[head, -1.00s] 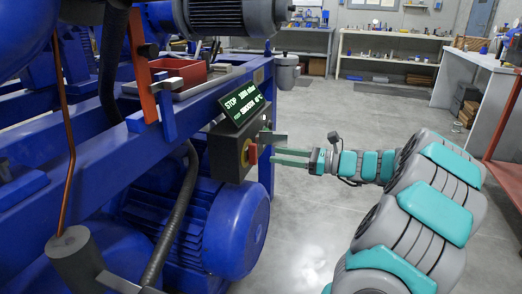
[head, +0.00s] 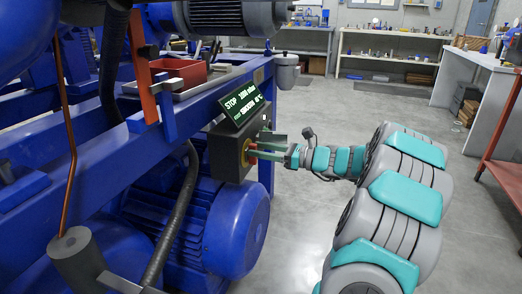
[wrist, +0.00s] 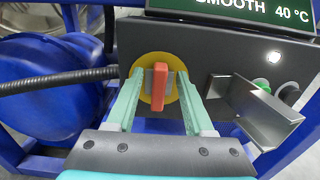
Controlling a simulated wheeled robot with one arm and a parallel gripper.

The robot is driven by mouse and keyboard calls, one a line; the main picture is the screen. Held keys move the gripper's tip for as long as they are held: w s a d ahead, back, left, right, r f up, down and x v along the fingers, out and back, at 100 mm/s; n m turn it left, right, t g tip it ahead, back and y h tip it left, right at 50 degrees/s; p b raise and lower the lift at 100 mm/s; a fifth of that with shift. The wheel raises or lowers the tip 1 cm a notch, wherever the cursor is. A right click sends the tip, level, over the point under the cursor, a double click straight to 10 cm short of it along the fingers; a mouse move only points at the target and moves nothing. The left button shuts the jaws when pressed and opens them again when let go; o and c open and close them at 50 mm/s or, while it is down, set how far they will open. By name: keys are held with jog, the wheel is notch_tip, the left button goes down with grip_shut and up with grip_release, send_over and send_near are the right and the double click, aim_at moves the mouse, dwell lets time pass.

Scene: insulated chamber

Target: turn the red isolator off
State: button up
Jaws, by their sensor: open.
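The red isolator is a red handle (wrist: 159,86) on a yellow disc (wrist: 173,91), set on the front of a grey control box (wrist: 215,48). The handle stands upright in the wrist view. In the head view the red handle (head: 252,147) is partly hidden by my gripper (head: 259,152). My gripper is open in the wrist view (wrist: 160,80), with one green finger on each side of the handle. Gaps show between the fingers and the handle. The fingertips are close to the disc; I cannot tell whether they touch it.
A bent metal plate (wrist: 262,115) sticks out right of the isolator, partly hiding a green button (wrist: 261,84) and a dark round part (wrist: 288,93). A display (head: 240,104) tops the box. A blue motor (head: 236,230) sits below. Open floor (head: 290,230) lies to the right.

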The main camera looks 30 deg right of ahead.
jog(key=shift+c, duration=0.4)
grip_shut()
